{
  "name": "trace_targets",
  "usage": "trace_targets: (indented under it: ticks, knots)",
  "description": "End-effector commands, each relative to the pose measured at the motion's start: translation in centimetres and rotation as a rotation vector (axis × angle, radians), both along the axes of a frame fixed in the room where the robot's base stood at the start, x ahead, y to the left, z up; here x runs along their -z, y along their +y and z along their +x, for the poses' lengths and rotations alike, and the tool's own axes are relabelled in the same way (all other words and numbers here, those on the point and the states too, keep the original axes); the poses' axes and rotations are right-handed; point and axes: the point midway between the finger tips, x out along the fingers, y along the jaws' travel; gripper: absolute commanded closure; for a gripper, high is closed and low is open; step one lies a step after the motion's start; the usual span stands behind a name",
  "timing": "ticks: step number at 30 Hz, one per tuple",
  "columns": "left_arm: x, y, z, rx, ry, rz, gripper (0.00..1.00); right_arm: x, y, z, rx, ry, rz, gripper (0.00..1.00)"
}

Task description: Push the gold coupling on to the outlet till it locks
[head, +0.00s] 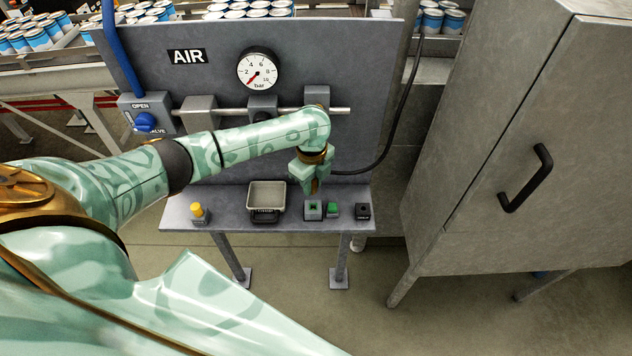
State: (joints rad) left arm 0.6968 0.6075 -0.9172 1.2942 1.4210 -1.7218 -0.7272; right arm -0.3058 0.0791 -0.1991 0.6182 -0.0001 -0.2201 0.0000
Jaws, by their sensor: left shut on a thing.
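My left gripper (311,184) points down in front of the grey air panel (225,75), above the shelf. It is shut on the coupling at the end of the black hose (374,164), which runs in from the right. The coupling itself is mostly hidden by the fingers, and I cannot make out its gold surface. Grey outlet blocks sit along the metal pipe (232,111): one at the left (198,111), one in the middle (262,105), one at the right (317,94) behind my arm. The coupling is below the right block; any contact is unclear. My right gripper is out of view.
The shelf (228,221) holds a yellow-topped piece (198,212), a tray (266,193), a grey block (313,210), a green piece (333,209) and a black block (362,211). A gauge (257,68) and blue-handled valve (146,122) are on the panel. A grey cabinet (500,130) stands right.

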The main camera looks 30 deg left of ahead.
Motion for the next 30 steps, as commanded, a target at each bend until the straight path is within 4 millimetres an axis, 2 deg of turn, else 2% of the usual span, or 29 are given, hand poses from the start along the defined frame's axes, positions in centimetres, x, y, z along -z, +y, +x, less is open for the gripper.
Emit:
trace_targets:
  ticks: [6,11,25,30]
  knots:
    - [0.1,0.0,0.0,0.054,0.0,0.0,1.0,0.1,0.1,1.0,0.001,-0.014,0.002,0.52]
    - [0.7,0.0,0.0,0.059,0.0,0.0,1.0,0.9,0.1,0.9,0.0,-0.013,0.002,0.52]
    - [4.7,0.1,0.0,0.058,0.0,0.002,1.0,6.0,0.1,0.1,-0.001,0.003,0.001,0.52]
    - [5.5,0.0,0.0,0.057,0.0,-0.001,1.0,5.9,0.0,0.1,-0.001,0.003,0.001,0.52]
